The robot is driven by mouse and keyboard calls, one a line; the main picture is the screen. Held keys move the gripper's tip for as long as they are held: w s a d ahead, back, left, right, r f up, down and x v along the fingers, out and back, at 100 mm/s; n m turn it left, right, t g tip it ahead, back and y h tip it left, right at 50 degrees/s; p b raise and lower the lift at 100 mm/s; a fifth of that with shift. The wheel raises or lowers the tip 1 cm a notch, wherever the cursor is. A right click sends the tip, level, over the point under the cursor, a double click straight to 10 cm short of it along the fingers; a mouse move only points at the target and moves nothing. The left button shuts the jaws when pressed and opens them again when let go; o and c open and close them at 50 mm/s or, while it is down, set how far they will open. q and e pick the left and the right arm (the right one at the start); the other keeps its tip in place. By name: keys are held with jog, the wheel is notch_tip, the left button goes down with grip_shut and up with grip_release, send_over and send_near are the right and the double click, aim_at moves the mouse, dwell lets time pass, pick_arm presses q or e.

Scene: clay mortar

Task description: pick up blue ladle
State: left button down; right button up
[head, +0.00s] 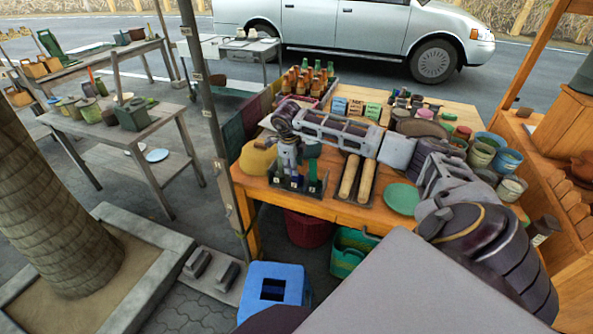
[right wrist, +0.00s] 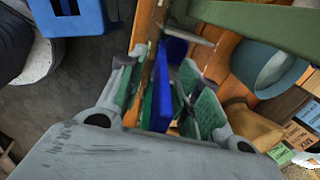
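A blue upright piece (right wrist: 181,88), seemingly the blue ladle, shows between the two green-padded fingers of my right gripper (right wrist: 165,92) in the right wrist view. A green piece (right wrist: 161,100) stands close beside it, also between the fingers. My right gripper is open, with space visible beside these pieces. In the head view it (head: 291,176) points down over a small dark rack (head: 298,190) at the table's front edge. The rack holds green upright pieces (head: 312,172). The blue ladle cannot be told apart there behind the gripper. My left gripper is not in view.
Two tan rolls (head: 350,178) lie right of the rack on the wooden table (head: 375,213). A green plate (head: 402,198) lies further right. A blue stool (head: 268,290) stands on the floor.

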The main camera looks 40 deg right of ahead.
grip_shut()
dwell(0.5)
jog(key=shift+w+d+r+b+v, duration=0.15)
jog(key=shift+d+v, duration=0.2)
jog(key=shift+v, duration=1.25)
jog(key=shift+w+d+r+b+v, duration=0.1)
jog(key=shift+w+d+v, duration=0.15)
jog(key=shift+v, duration=1.4)
jog(key=shift+w+d+b+v, duration=0.15)
jog(key=shift+d+v, duration=0.25)
jog(key=shift+v, duration=1.2)
jog(key=c, duration=0.7)
grip_release()
grip_shut()
